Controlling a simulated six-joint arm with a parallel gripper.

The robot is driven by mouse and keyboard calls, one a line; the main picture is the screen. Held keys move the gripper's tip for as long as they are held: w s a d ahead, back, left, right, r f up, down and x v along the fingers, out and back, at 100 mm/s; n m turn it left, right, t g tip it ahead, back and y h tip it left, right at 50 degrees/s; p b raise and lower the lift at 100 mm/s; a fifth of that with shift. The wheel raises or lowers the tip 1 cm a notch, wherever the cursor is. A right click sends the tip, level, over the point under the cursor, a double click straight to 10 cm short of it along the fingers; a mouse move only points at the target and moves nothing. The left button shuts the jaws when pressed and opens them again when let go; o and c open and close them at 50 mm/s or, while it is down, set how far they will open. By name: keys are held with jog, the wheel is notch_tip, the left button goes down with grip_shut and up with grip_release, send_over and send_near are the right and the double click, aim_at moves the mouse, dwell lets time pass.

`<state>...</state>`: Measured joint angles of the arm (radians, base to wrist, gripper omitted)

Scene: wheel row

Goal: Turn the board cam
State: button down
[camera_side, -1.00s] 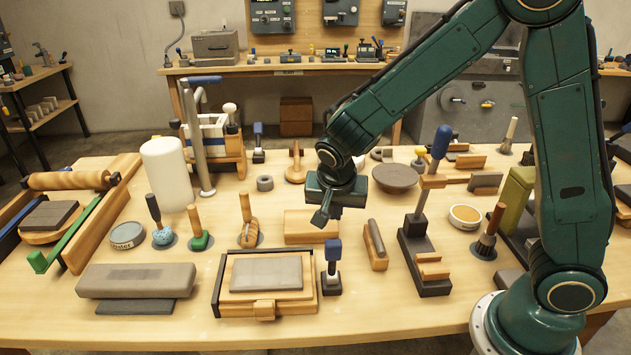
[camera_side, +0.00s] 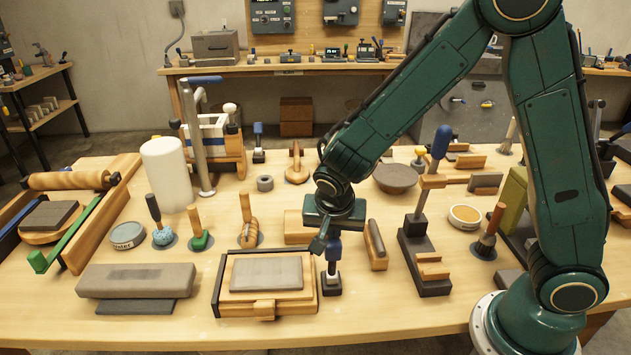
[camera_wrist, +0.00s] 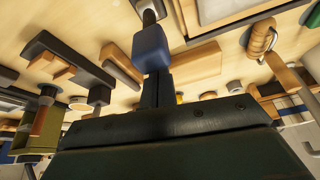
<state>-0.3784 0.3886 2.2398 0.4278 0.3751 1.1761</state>
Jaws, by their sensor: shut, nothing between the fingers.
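The board cam (camera_side: 331,283) looks to be the small black fitting with an upright blue handle, beside the right edge of the wooden board (camera_side: 222,284) that carries a grey slab (camera_side: 266,273). My gripper (camera_side: 317,247) is shut and empty, with its fingers low beside the blue handle in the side view. In the wrist view the blue handle (camera_wrist: 150,45) stands just past the fingertips (camera_wrist: 156,78). I cannot tell whether they touch. My fingers and wrist partly hide the handle's top.
A small wooden block with a grey bar (camera_side: 376,247) stands close to the right. A black-based stand with a tall blue handle (camera_side: 421,255) is farther right. A wooden block (camera_side: 296,228) lies behind my gripper.

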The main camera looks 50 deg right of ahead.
aim_at(336, 244)
jog(key=shift+s+a, duration=0.15)
dwell(0.3)
jog(key=shift+s+a+t+h, duration=1.1)
jog(key=shift+a, duration=0.05)
jog(key=shift+s+a+f, duration=0.2)
jog(key=shift+s+a, duration=0.25)
jog(key=shift+s+a+f, duration=0.15)
jog(key=shift+s+a, duration=0.3)
jog(key=shift+s+a+f, duration=0.45)
jog(key=shift+s+a, duration=0.15)
jog(key=shift+s, duration=0.05)
jog(key=shift+d, duration=0.1)
jog(key=shift+w+d+r, duration=0.45)
jog(key=shift+d+r, duration=0.25)
jog(key=shift+w+d+r, duration=0.45)
jog(key=shift+d+r, duration=0.2)
jog(key=shift+r, duration=0.25)
jog(key=s+a+r, duration=0.5)
jog(key=a, duration=0.1)
jog(key=shift+s+a, duration=0.15)
jog(key=shift+s, duration=0.05)
